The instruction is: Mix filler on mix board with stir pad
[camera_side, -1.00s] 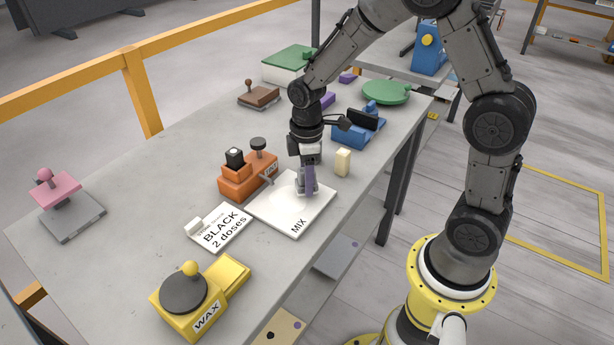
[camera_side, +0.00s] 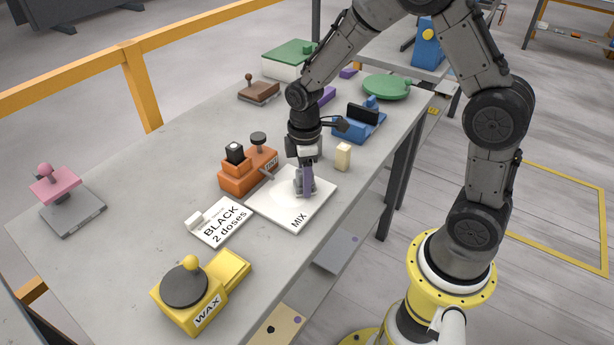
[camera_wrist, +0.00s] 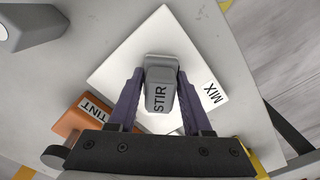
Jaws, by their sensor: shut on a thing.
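The white mix board (camera_side: 268,212), marked MIX, lies flat on the slab; it also fills the middle of the wrist view (camera_wrist: 125,62). My gripper (camera_side: 304,190) is over the board, pointing down. In the wrist view my gripper (camera_wrist: 158,95) has its purple fingers shut on the grey stir pad (camera_wrist: 160,72), which is labelled STIR. The stir pad (camera_side: 299,184) is low at the board in the side view; whether it touches the surface I cannot tell. I cannot make out the filler as separate from the white board.
An orange TINT dispenser (camera_side: 236,181) stands at the board's left edge. A white card reading BLACK 2 doses (camera_side: 222,228) lies in front of it. A cream block (camera_side: 343,157) and a blue holder (camera_side: 357,128) are to the right. A yellow WAX unit (camera_side: 190,310) is nearer the front.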

